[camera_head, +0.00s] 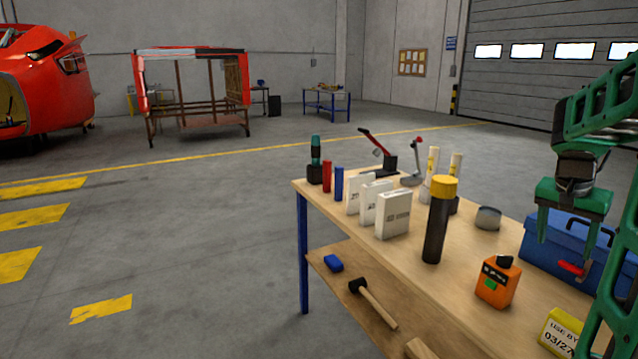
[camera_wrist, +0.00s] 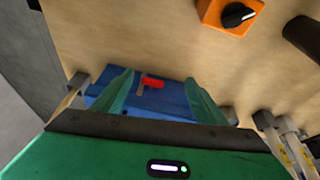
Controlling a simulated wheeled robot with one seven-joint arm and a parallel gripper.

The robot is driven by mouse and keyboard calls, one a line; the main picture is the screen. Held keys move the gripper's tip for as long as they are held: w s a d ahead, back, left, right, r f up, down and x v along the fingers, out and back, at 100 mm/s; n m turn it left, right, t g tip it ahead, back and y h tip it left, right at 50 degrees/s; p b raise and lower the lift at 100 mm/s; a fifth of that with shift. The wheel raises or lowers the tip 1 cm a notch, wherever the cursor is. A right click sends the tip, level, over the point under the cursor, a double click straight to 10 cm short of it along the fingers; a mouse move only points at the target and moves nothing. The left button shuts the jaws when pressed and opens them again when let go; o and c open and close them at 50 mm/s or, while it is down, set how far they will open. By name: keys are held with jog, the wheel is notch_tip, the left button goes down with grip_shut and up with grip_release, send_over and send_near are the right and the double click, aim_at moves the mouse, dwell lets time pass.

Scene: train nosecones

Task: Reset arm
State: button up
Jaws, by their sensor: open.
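My gripper (camera_head: 567,240) is green and hangs fingers down at the right of the head view, over the blue toolbox (camera_head: 535,245) on the workbench. In the wrist view my gripper (camera_wrist: 163,88) has its two fingers spread apart. The blue toolbox (camera_wrist: 175,98) with a red part (camera_wrist: 152,82) shows between and beyond them. Nothing is held between the fingers. I cannot tell how far the fingertips are from the toolbox.
The wooden workbench (camera_head: 470,265) holds white boxes (camera_head: 393,214), a black cylinder with yellow cap (camera_head: 437,220), an orange device (camera_head: 497,282) and a yellow label block (camera_head: 562,334). A mallet (camera_head: 372,302) lies on the lower shelf. The floor to the left is open.

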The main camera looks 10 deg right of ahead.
jog(key=s+a+f+n+y, duration=0.2)
jog(key=s+a+f+n, duration=0.1)
jog(key=s+a, duration=0.6)
jog(key=s+a+f+n+g+y, duration=0.1)
jog(key=s+a+f+n, duration=0.3)
jog(key=s+a, duration=0.5)
jog(key=a+y, duration=0.1)
jog(key=a, duration=0.7)
jog(key=shift+s+a, duration=0.25)
